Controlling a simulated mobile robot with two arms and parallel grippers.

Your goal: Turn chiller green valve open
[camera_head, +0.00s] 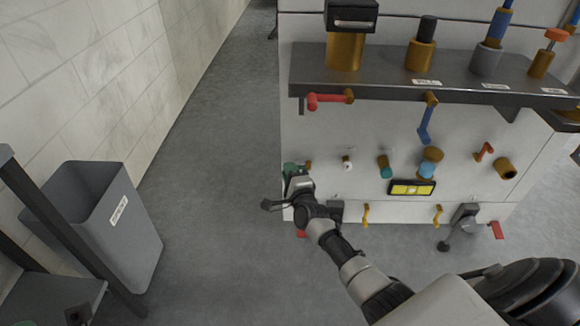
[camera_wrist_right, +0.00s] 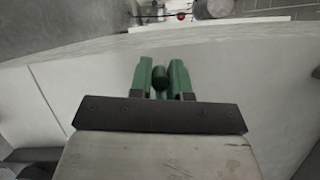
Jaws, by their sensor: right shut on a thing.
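The green valve (camera_head: 290,168) sits at the left end of the white chiller's lower front panel, on a short brass fitting. My right gripper (camera_head: 295,180) reaches it from below, and its body hides part of the valve. In the right wrist view, a dark green rounded handle of the green valve (camera_wrist_right: 160,78) lies between the two green fingers of my right gripper (camera_wrist_right: 160,84), which are closed on it. How far the valve is turned cannot be told. My left gripper is not in view.
A red-handled valve (camera_head: 326,99) and a blue-handled valve (camera_head: 425,125) are above, under a dark metal shelf (camera_head: 390,85). A yellow-and-black label box (camera_head: 411,188) is to the right. A grey bin (camera_head: 95,210) stands at left; the floor between is clear.

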